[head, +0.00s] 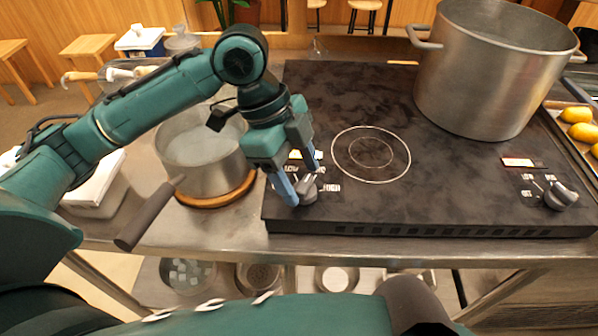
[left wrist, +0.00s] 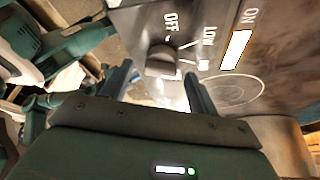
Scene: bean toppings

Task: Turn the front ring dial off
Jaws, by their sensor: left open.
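A grey dial (head: 307,191) sits at the front left corner of the black cooktop (head: 440,190), with LOW and HIGH marks beside it. My left gripper (head: 301,178) is open and points down at this dial, with its blue fingers around or just above it. In the left wrist view the dial (left wrist: 162,60) shows just beyond and between the open fingertips (left wrist: 162,82), beside OFF, LOW and ON marks. A lit white indicator (left wrist: 236,50) is next to ON. I cannot tell exactly where the dial points. The front ring (head: 371,154) is bare.
A second dial (head: 560,196) is at the cooktop's front right. A large steel pot (head: 490,75) stands at the back right. A saucepan (head: 203,160) on a wooden trivet (head: 218,200) is left of the cooktop, its handle (head: 148,215) jutting forward. Lemons (head: 580,131) lie far right.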

